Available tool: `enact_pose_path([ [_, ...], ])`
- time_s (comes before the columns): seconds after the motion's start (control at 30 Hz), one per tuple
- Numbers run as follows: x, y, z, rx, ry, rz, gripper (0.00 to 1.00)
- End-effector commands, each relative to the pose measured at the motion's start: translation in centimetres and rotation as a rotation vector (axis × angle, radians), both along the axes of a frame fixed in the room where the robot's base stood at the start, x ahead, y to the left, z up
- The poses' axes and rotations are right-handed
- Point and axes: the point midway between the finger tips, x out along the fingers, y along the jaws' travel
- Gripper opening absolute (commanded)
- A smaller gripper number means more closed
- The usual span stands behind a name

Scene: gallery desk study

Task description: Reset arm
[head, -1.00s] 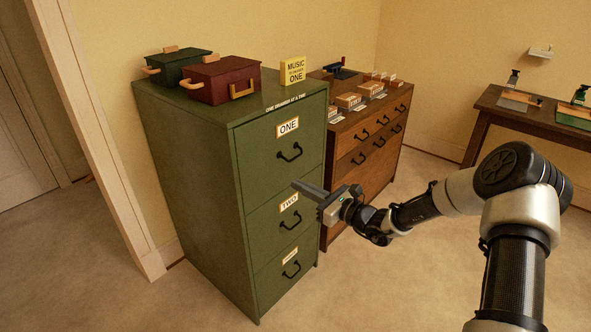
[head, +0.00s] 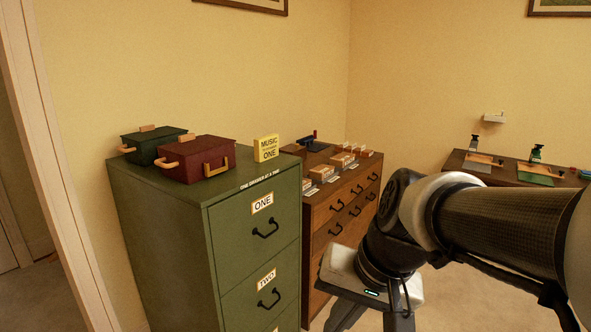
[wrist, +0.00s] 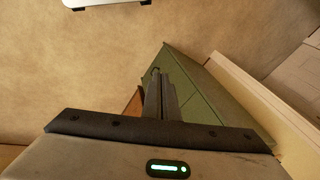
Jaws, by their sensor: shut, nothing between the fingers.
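My gripper (wrist: 160,82) is shut and empty; its two dark fingers lie together in the wrist view. In the head view my arm is raised close to the camera on the right, with the pale gripper body low in the picture. Its fingers there are partly cut off by the lower edge. The green filing cabinet (head: 160,235) stands to the left of the gripper, and it also shows beyond the fingers in the wrist view (wrist: 205,105). Its visible drawers, labelled ONE (head: 262,203) and TWO (head: 267,275), are shut. The gripper appears apart from the cabinet.
A red box (head: 197,160), a green box (head: 146,144) and a yellow MUSIC sign (head: 266,148) stand on the cabinet. A wooden drawer chest (head: 318,215) with small card trays stands beyond it. A dark desk (head: 470,163) is at the back right. A door frame (head: 50,150) is left.

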Motion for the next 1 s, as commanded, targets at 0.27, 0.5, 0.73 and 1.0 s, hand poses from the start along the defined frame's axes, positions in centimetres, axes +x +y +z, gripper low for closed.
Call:
enact_pose_path([
  [0.27,-4.1,-5.4,2.4,-0.233,-0.178,0.096,0.0],
  [0.5,-5.6,-7.7,6.1,-0.331,-0.246,0.131,0.0],
  [0.73,-5.6,-7.7,11.4,-0.328,-0.245,0.13,0.0],
  [1.0,-5.6,-7.6,20.1,-0.327,-0.244,0.13,0.0],
])
